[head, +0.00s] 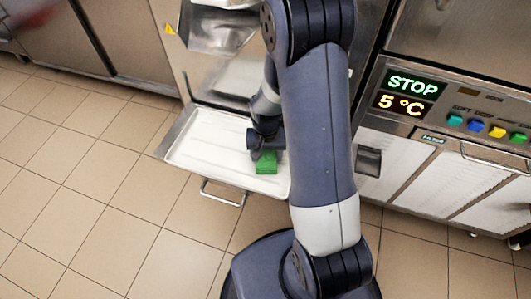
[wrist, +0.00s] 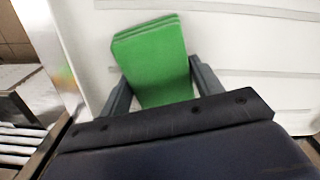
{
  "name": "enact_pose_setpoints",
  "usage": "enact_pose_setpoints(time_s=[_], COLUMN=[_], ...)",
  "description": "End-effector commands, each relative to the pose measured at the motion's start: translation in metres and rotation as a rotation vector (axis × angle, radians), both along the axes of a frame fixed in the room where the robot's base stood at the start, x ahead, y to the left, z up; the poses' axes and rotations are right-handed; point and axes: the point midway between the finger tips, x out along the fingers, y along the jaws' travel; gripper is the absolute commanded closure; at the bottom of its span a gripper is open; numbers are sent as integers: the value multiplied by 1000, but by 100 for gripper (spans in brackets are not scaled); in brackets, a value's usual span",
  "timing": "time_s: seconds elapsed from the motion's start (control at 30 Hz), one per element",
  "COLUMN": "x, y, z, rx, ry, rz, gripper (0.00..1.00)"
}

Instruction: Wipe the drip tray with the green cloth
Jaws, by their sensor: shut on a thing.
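The green cloth (head: 266,163) is a folded pad held at the end of my arm. In the wrist view the cloth (wrist: 153,62) sits between the two fingers of my gripper (wrist: 163,85), with its folded layers showing at the far edge. My gripper (head: 266,152) is shut on it in the head view. The drip tray (head: 205,150) is a shallow white tray with a metal rim, pulled out at the front of the machine. The cloth is over the tray's right part; whether it touches the surface I cannot tell. My arm hides the tray's right end.
A metal handle (head: 222,193) sticks out from the tray's front. A freezer panel at the right shows STOP and 5 °C on its display (head: 408,92), with coloured buttons (head: 476,125) beside it. The tiled floor (head: 90,200) at the left is clear.

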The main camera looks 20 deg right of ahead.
Motion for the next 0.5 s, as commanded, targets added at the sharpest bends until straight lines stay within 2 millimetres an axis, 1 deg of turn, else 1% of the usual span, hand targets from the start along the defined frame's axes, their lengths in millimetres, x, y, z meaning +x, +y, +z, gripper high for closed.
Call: enact_pose_setpoints(time_s=[0.5], x=[2], y=[0], z=[52], rx=[0], ry=[-5], rz=[0], gripper=[60])
